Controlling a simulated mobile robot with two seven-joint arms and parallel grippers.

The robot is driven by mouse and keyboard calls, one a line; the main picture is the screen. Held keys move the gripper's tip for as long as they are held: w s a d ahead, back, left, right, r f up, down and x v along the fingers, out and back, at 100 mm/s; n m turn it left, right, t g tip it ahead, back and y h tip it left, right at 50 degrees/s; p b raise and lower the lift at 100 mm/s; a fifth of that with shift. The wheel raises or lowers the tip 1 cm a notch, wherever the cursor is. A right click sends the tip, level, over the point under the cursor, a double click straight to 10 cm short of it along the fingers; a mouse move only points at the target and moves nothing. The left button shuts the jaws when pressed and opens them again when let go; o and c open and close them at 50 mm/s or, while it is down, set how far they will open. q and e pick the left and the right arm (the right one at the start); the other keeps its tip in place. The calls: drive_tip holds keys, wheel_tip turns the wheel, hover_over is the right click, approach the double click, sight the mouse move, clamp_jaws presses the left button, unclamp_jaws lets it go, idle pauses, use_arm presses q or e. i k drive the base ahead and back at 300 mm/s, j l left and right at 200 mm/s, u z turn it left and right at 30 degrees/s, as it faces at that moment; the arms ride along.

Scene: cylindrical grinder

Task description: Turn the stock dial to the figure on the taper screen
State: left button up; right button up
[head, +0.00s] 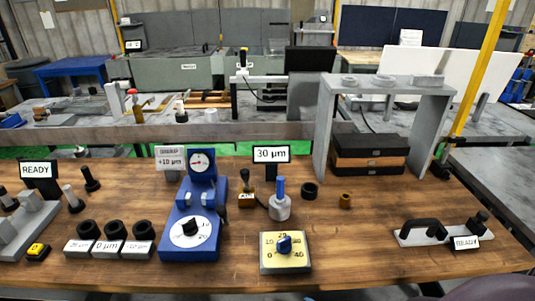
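A yellow dial plate (269,257) with figures around its edge, 0 at left and 40 at right, sits at the front middle of the wooden bench. Its blue knob (284,244) stands at the centre; its pointing direction is too small to tell. A black-framed screen (271,154) behind it reads "30 µm". A grey sign (169,158) to its left reads "+10 µm" under a blurred heading. A blue gauge stand (190,245) carries a round meter and a white dial (189,231) with a black knob. No label names the stock dial or taper screen legibly. Neither gripper is in view.
A grey metal pot with a blue handle (280,207) stands behind the yellow plate. Black rings (113,229) on labelled blocks are at left, near a "READY" screen (39,170). A grey arch (328,140) stands over stacked blocks. Bare wood lies right of the yellow plate.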

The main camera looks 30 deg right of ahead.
sight(283, 246)
drive_tip(key=k+l+z, duration=0.1)
drive_tip(key=z, duration=0.95)
